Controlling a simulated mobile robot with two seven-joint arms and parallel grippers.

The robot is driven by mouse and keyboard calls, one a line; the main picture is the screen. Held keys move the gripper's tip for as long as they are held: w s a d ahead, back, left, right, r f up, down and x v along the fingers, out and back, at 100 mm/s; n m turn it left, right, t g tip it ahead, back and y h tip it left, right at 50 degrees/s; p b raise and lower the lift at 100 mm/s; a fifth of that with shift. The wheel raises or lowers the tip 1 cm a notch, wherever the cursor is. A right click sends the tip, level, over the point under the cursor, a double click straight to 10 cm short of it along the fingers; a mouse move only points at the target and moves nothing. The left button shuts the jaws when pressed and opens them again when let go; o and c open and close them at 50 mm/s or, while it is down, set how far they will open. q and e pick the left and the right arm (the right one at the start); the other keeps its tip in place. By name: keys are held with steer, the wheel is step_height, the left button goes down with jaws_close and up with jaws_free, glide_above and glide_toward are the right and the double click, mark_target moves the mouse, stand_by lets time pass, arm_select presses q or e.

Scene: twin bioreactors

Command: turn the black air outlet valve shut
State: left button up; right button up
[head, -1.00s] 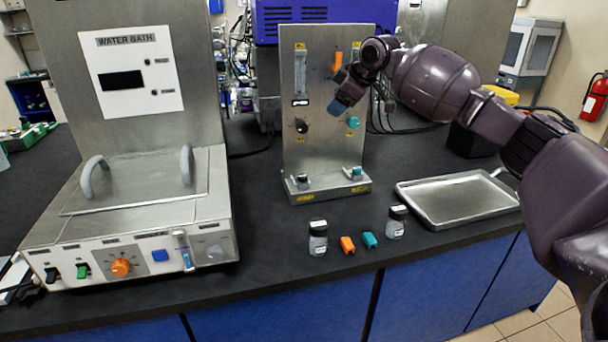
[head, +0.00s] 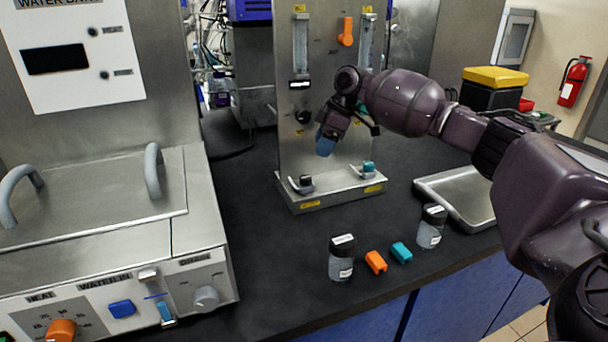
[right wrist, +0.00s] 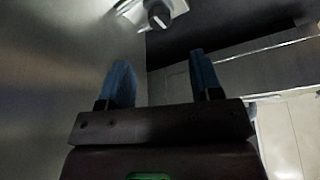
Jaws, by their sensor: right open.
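A black valve (head: 305,183) sits on the low metal base of the upright steel panel (head: 290,155), at the base's left. Another black knob (head: 303,117) is higher on the panel; I cannot read which label belongs to the outlet. My right gripper (head: 325,143) is in front of the panel, blue fingers pointing down, above and a little right of the base's black valve. In the right wrist view its fingers (right wrist: 162,75) are open with nothing between them. A black-handled valve on a pale mount (right wrist: 158,16) lies beyond the tips, apart from them. My left gripper is out of view.
A teal valve (head: 368,168) is at the base's right, and an orange knob (head: 346,32) is high on the panel. Two jars (head: 342,260) (head: 431,228), orange (head: 376,262) and teal (head: 401,253) pieces lie in front. The water bath (head: 205,235) is left; a metal tray (head: 425,190) is right.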

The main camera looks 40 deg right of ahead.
mark_target(307, 177)
steer(key=b+x, duration=0.1)
steer(key=x, duration=0.7)
steer(key=shift+f, duration=0.3)
steer(key=shift+w+a+f, duration=0.2)
steer(key=shift+f, duration=0.45)
